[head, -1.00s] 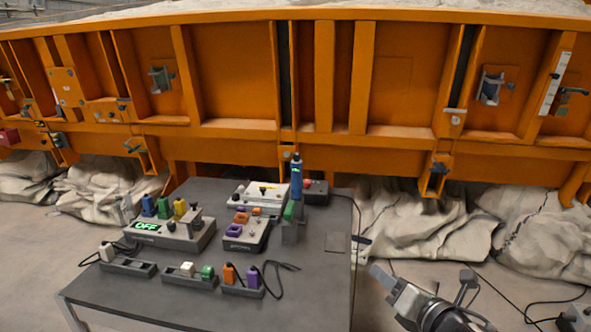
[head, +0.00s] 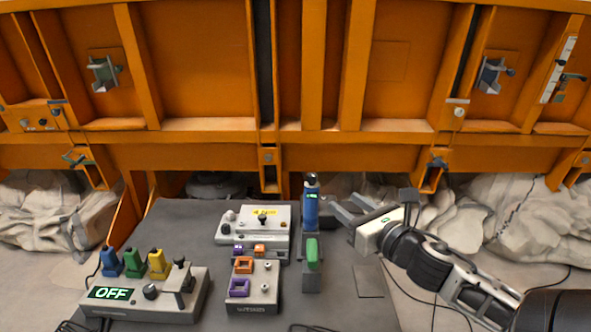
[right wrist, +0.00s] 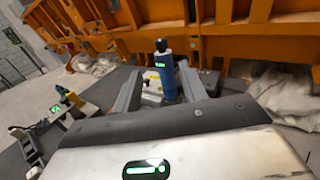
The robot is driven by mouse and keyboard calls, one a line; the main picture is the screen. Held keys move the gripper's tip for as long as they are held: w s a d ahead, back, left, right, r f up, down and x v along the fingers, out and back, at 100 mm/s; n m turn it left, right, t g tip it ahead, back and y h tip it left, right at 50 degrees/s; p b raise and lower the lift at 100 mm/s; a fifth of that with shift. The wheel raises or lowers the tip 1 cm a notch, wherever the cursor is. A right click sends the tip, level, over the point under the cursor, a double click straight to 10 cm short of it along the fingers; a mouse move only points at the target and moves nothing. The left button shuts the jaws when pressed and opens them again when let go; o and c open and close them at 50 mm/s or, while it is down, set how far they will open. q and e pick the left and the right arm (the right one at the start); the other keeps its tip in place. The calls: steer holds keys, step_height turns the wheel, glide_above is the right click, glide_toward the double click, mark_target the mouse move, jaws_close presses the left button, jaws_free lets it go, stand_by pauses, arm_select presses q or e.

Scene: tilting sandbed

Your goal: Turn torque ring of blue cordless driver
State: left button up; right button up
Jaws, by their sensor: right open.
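I see no contact, and the exact gap is hard to tell. The torque ring is too small to make out clearly. My left gripper is out of view.
A control box reading OFF (head: 150,297) is front left. The orange sandbed wall (head: 400,70) rises behind.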

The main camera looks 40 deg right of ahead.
mark_target(315, 179)
steer(key=w, duration=0.4)
steer(key=w+d, duration=0.1)
steer(key=w, duration=0.4)
steer(key=w+d, duration=0.1)
steer(key=w, duration=0.4)
steer(key=shift+w+d+p, duration=0.1)
steer(key=shift+d+p, duration=0.05)
steer(key=shift+p, duration=0.2)
steer(key=shift+c, duration=0.2)
jaws_close()
